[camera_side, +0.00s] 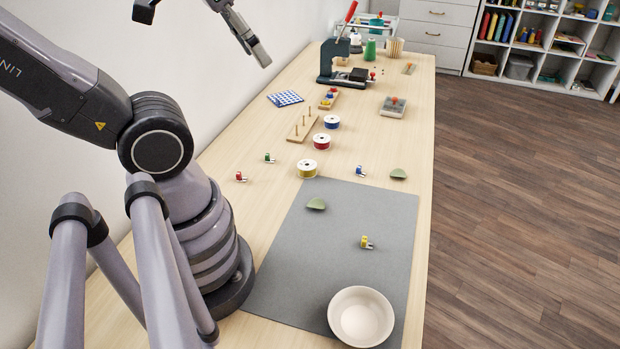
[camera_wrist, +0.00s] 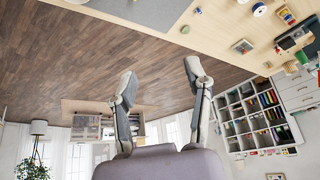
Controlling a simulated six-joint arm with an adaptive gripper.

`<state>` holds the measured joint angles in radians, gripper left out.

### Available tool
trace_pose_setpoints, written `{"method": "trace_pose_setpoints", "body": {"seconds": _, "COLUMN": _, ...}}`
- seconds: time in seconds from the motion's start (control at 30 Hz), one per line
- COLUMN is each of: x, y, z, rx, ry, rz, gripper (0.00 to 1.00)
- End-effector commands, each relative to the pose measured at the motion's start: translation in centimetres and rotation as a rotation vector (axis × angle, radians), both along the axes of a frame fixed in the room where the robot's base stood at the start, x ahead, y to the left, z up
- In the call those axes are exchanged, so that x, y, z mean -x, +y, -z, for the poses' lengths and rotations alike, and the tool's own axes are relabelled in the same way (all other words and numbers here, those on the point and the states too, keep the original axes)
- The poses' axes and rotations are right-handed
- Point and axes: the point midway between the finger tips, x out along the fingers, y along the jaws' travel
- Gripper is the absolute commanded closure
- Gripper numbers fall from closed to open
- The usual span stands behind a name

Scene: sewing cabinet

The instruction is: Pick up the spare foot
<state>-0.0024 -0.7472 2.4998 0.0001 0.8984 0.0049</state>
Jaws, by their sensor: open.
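Several small clip-like pieces that look like sewing feet lie on the table: a yellow one (camera_side: 366,243) on the grey mat (camera_side: 335,215), and a red one (camera_side: 240,177), a green one (camera_side: 269,158) and a blue one (camera_side: 360,171) on bare wood beyond the mat. I cannot tell which is the spare foot. My gripper (camera_wrist: 159,70) is open and empty, its two fingers wide apart in the wrist view. In the side view it is high at the top left, well above the table and away from all these pieces.
A white bowl (camera_side: 361,317) stands on the mat's near edge. Two sage-green wedges (camera_side: 316,204) (camera_side: 398,174) lie nearby. Thread spools (camera_side: 307,168), a peg rack (camera_side: 302,127) and a dark press with a red lever (camera_side: 340,62) stand farther back. Much of the mat is clear.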

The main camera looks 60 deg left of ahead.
Motion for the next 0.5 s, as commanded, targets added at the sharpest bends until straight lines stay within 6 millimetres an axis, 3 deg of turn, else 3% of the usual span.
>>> {"method": "trace_pose_setpoints", "body": {"seconds": 0.13, "x": -1.8, "y": 1.2, "z": 0.7, "rx": -0.042, "ry": 0.041, "rz": 0.014, "gripper": 0.50}}
{"method": "trace_pose_setpoints", "body": {"seconds": 0.23, "x": -4.2, "y": 3.6, "z": 2.2, "rx": -0.100, "ry": 0.106, "rz": 0.050, "gripper": 0.50}}
{"method": "trace_pose_setpoints", "body": {"seconds": 0.4, "x": -7.6, "y": 10.0, "z": 6.9, "rx": -0.179, "ry": 0.241, "rz": 0.151, "gripper": 0.50}}
{"method": "trace_pose_setpoints", "body": {"seconds": 0.5, "x": -8.3, "y": 14.4, "z": 10.5, "rx": -0.198, "ry": 0.316, "rz": 0.222, "gripper": 0.50}}
